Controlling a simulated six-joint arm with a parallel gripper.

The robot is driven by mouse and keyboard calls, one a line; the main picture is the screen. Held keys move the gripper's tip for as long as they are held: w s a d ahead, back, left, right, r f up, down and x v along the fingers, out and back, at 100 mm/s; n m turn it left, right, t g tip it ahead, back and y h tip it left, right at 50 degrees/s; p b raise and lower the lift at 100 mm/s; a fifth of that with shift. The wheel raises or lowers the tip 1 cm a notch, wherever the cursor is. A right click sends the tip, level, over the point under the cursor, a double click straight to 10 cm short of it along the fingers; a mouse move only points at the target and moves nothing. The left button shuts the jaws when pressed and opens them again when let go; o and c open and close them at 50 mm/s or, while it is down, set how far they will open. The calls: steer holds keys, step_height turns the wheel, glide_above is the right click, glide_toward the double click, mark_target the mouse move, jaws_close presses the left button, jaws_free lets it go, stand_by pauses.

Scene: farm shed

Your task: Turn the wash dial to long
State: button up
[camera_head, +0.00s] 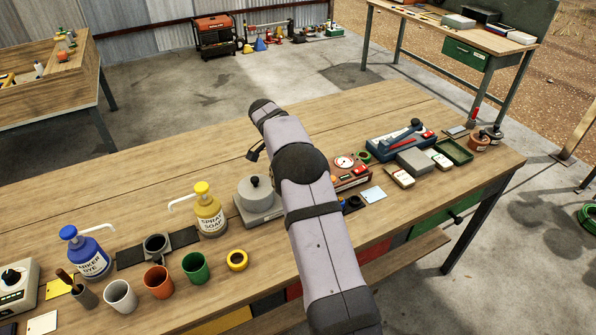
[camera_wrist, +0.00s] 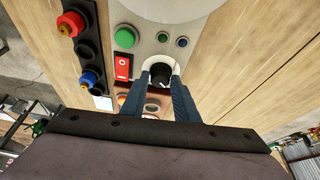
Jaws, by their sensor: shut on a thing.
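In the wrist view the wash dial (camera_wrist: 159,70), a black knob with a pale pointer mark, sits on a grey panel (camera_wrist: 178,10). My gripper (camera_wrist: 160,84) has its two blue-grey fingers closed on either side of the knob. A white plate shows around the knob, but any setting marks are too small to read. In the head view my arm covers the dial and the fingers.
A red rocker switch (camera_wrist: 122,67) and a green button (camera_wrist: 125,36) sit close left of the dial. Red (camera_wrist: 70,24) and blue (camera_wrist: 90,78) knobs stand farther left. Bottles, cups and a grey weighing device (camera_head: 258,205) stand left of my arm on the workbench (camera_head: 150,185).

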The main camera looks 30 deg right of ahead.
steer(key=o, duration=1)
steer(key=shift+o, duration=0.2)
steer(key=b+v, duration=0.1)
steer(key=v, duration=0.6)
steer(key=shift+b, duration=0.3)
steer(key=shift+a+r, duration=0.1)
steer(key=shift+r, duration=0.05)
steer(key=s+a+f+n+y, duration=0.1)
steer(key=s+a+n, duration=0.4)
steer(key=s, duration=0.6)
steer(key=s+a+f+n+y+p, duration=0.1)
steer(key=s+a+f+n+y, duration=0.1)
steer(key=s+a+n, duration=0.4)
steer(key=s+a+f+n+y+p, duration=0.1)
steer(key=s+a+f+n, duration=0.2)
steer(key=s, duration=1.3)
steer(key=a+n, duration=0.2)
steer(key=n, duration=0.1)
steer(key=shift+s+a+y, duration=0.2)
steer(key=shift+a+y, duration=0.1)
steer(key=shift+a, duration=0.1)
